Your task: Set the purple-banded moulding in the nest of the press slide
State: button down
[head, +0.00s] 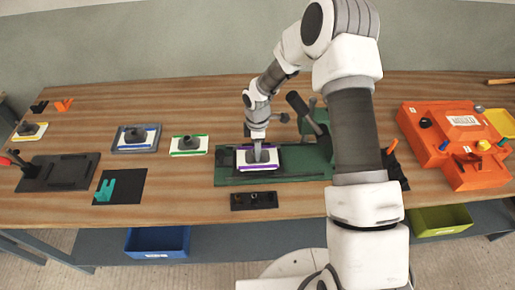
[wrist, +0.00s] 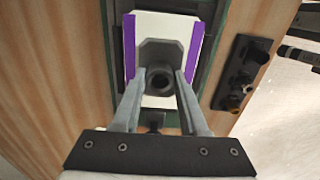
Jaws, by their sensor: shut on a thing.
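The purple-banded moulding (wrist: 192,62) is a white plate with a purple band along each side and a grey block with a dark round knob on top. In the head view the moulding (head: 243,158) is at the left part of the green press (head: 290,172), over its dark slide. My gripper (wrist: 160,88) is shut on the knob of the moulding. In the head view my gripper (head: 258,155) comes down from above onto it. The nest is hidden under the plate, and I cannot tell whether the plate touches it.
A dark block with knobs (head: 254,200) lies in front of the press. A green-banded moulding (head: 189,145), a blue-banded one (head: 136,138) and a yellow-banded one (head: 30,131) stand to the left. A large orange machine (head: 455,140) is on the right.

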jog(key=shift+f+b, duration=0.35)
jog(key=shift+c, duration=2.2)
grip_release()
jog(key=shift+r, duration=0.1)
notch_tip(320, 180, up, 12)
jog(key=shift+r, duration=0.25)
